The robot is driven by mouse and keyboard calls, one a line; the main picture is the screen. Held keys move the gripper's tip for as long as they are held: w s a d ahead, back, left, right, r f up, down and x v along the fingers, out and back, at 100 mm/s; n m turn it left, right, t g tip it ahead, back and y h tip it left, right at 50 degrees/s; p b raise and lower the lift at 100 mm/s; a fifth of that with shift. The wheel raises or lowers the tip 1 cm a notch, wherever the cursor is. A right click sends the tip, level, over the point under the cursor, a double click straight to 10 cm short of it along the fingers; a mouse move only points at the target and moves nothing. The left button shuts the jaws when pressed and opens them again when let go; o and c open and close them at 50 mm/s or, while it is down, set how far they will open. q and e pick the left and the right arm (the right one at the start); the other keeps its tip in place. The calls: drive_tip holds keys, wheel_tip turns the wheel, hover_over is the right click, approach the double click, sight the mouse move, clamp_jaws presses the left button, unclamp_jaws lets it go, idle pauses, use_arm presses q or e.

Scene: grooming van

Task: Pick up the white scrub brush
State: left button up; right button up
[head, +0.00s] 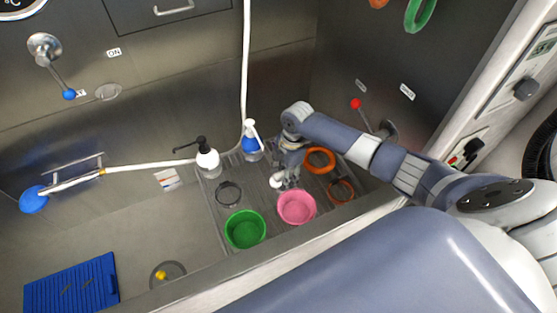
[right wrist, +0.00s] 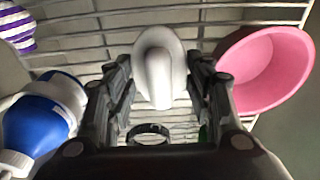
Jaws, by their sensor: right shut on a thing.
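The white scrub brush (right wrist: 160,65) is between the two fingers of my right gripper (right wrist: 162,92) in the right wrist view. Its rounded white body and raised handle show there. In the head view my right gripper (head: 287,178) points down over the rack, shut on the brush, of which a small white part (head: 276,182) shows beside the fingers. The rest of the brush is hidden by the gripper. I cannot tell whether the brush touches the rack. My left gripper is not in view.
A blue-and-white bottle (head: 251,146) and a black-topped pump bottle (head: 208,160) stand behind. The left basin is mostly clear.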

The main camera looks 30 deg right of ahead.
sight(283, 172)
drive_tip(key=r+p, duration=0.3)
drive_tip(key=r, duration=0.2)
drive_tip(key=r+p, duration=0.2)
drive_tip(key=r, duration=0.1)
drive_tip(key=shift+w+p, duration=0.25)
drive_tip(key=shift+p, duration=0.1)
drive_tip(key=shift+r, duration=2.85)
drive_tip(key=shift+s, duration=0.1)
drive_tip(key=shift+o, duration=0.8)
drive_tip(key=shift+a, duration=0.1)
